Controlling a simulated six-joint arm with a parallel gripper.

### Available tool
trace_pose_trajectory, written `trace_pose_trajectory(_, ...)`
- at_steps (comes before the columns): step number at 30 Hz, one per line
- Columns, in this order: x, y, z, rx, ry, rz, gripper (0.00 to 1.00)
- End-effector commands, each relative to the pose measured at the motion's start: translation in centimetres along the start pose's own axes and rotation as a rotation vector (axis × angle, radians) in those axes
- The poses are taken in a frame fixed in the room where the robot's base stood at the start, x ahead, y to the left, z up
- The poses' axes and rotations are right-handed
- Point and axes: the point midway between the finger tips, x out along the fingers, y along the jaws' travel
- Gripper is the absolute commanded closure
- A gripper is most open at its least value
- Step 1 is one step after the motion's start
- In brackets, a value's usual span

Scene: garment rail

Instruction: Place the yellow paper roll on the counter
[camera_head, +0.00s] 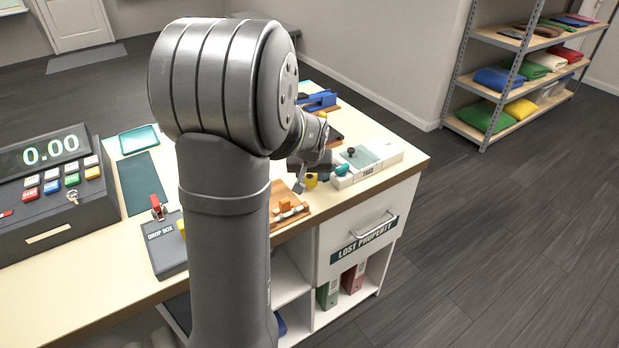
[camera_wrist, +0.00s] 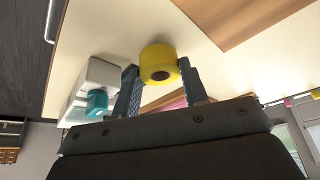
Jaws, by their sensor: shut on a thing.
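The yellow paper roll (camera_wrist: 158,58) is between the two fingers of my gripper (camera_wrist: 158,74) in the wrist view, with its dark core hole facing the camera. My gripper is shut on it. My arm hides much of the counter's middle. I cannot tell whether the roll touches the counter top.
A white box labelled TAGS (camera_head: 366,167) stands close to the right of my gripper. A wooden tray (camera_head: 291,213) lies in front of it. A blue item (camera_head: 318,100) is behind. The drop box (camera_head: 165,246) and cash register (camera_head: 48,200) are to the left.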

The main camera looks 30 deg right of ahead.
Motion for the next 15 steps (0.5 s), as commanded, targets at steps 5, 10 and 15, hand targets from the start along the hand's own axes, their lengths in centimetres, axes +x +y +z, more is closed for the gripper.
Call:
trace_pose_trajectory(5,1.13,0.03,0.53,0.000,0.000,0.000,0.82)
trace_pose_trajectory(10,1.11,0.04,0.52,0.000,0.000,0.000,0.82)
trace_pose_trajectory(15,1.36,0.03,0.65,0.000,0.000,0.000,0.50)
